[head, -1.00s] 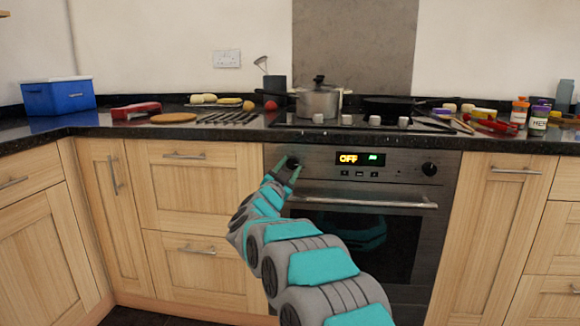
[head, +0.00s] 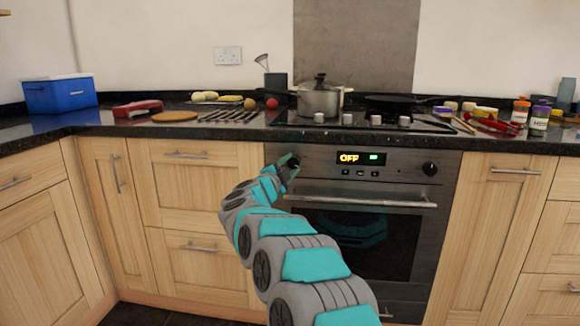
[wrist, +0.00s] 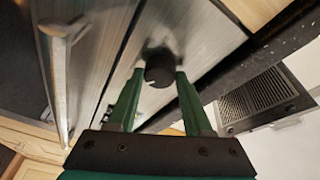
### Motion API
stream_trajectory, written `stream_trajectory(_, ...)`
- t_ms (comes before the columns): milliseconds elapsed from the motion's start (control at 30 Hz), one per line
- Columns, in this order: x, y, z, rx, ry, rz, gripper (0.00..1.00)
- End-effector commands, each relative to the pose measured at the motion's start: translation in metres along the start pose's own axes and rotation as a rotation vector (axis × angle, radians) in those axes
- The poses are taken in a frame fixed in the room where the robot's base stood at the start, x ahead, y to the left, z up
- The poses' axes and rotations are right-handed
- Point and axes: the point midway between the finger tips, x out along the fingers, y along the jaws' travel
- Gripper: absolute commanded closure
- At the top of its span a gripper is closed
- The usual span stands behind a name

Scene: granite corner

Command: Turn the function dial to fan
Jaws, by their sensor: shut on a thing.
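The oven's left dial (wrist: 160,68) is a dark round knob between my two green fingers in the wrist view. My gripper (head: 287,163) is shut on this dial, at the left end of the oven's control panel (head: 318,158); the fingers partly cover it in the head view. The dial's markings cannot be read. The display (head: 361,158) shows "OFF" in yellow and a small green sign beside it. A second dark dial (head: 430,169) sits at the panel's right end, untouched. My gripper also shows in the wrist view (wrist: 160,76).
The oven handle (head: 360,201) runs across the door just below the panel. The worktop edge (head: 210,133) lies above, with a pot (head: 320,101) and a pan (head: 395,101) on the hob. The floor space before the oven is open.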

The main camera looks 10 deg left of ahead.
Motion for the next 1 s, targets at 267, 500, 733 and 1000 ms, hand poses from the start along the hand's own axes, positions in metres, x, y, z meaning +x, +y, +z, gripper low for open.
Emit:
stream_trajectory(267, 0.0004, 0.0006, -0.0004, 0.002, 0.001, 0.002, 1.0)
stream_trajectory(500, 0.0003, 0.0005, -0.0005, 0.002, 0.001, 0.001, 0.34)
stream_trajectory(733, 0.0001, 0.0002, -0.0002, 0.002, 0.001, 0.001, 0.2)
stream_trajectory(1000, -0.0034, 0.0002, 0.0002, 0.001, 0.0, 0.001, 0.2)
